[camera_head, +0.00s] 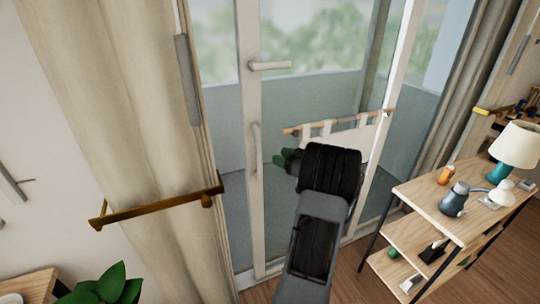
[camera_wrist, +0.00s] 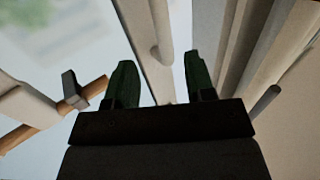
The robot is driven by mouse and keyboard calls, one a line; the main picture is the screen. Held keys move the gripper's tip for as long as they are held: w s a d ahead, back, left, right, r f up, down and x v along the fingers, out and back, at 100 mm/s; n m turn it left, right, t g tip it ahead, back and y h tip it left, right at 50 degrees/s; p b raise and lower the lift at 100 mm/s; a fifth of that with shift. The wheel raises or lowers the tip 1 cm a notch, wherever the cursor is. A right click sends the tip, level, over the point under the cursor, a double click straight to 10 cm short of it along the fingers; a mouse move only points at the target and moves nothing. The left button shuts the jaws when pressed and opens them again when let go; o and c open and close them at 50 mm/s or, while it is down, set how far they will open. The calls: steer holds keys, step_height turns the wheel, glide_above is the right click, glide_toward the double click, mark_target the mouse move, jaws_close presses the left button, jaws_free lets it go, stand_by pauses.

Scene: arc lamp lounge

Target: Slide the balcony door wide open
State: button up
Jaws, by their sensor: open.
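The balcony door has a pale upright frame (camera_head: 250,215) with glass to its right. A lever handle (camera_head: 270,66) sticks out to the right from the frame, and an upright pull handle (camera_head: 256,148) sits lower down. My gripper (camera_head: 283,158) is just right of the pull handle, with its dark green fingertips pointing left. In the wrist view my gripper (camera_wrist: 162,82) is open and empty. The pull handle (camera_wrist: 158,30) shows beyond and between the fingertips, with no visible contact. I cannot tell how far the door stands open.
A beige curtain (camera_head: 130,110) hangs left, with a brass tieback (camera_head: 160,207) around it. A wooden rail with hanging cloth (camera_head: 345,127) is behind my arm. At right, a wooden shelf (camera_head: 410,190) holds a white lamp (camera_head: 518,145) and small items. A plant (camera_head: 100,287) is at lower left.

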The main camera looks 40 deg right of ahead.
steer(key=shift+v, duration=2.05)
steer(key=m+h+b, duration=0.4)
steer(key=h+b, duration=0.2)
steer(key=h, duration=0.1)
glide_toward(260, 158)
steer(key=w, duration=0.4)
steer(key=w+d+p, duration=0.1)
steer(key=w, duration=0.3)
steer(key=w+d, duration=0.1)
steer(key=w, duration=0.3)
steer(key=shift+w+d, duration=0.25)
steer(key=shift+w, duration=0.1)
jaws_close()
